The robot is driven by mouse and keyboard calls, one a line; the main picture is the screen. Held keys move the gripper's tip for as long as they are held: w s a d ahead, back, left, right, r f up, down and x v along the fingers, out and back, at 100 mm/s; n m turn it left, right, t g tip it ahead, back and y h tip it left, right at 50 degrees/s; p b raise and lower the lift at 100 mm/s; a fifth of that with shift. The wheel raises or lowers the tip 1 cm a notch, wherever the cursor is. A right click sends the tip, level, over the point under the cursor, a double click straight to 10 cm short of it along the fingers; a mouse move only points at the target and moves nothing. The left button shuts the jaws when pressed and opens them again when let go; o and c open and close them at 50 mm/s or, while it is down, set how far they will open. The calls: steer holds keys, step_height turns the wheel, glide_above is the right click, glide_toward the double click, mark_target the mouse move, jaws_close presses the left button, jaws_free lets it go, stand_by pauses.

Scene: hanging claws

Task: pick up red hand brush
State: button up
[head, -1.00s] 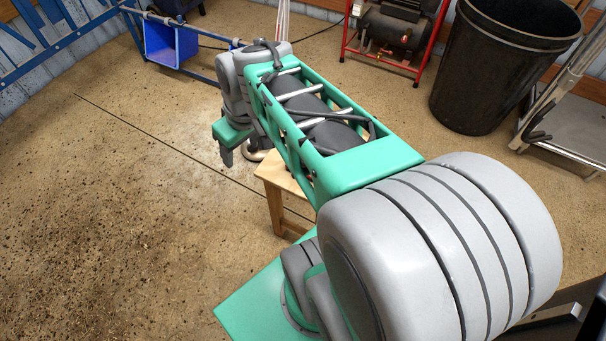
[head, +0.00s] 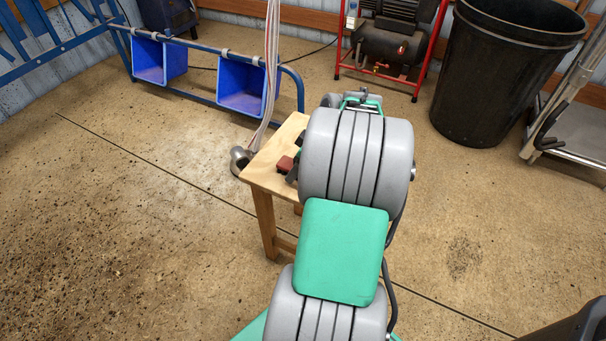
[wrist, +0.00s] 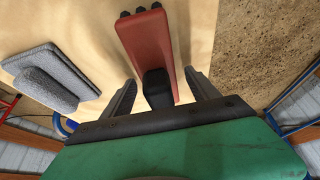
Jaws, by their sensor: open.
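The red hand brush (wrist: 146,42) lies on the light wooden table, its red body stretching away from me in the wrist view. Its dark end (wrist: 157,84) sits between the fingers of my gripper (wrist: 160,78). The gripper is open, with one finger on each side of the brush and a visible gap to each. I cannot tell how high the fingers are above the table. In the head view a small red part (head: 286,164), likely the brush, shows at the left of my arm; the rest of it and my gripper are hidden behind the arm.
A grey block-like tool (wrist: 55,78) lies left of the brush. The small wooden table (head: 262,172) has a milking claw (head: 240,158) hanging at its left edge. Blue bins (head: 243,88) on a rail, a red-framed machine (head: 385,45) and a black barrel (head: 500,75) stand behind.

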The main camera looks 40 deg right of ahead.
steer(key=shift+c, duration=0.4)
jaws_close()
stand_by(0.4)
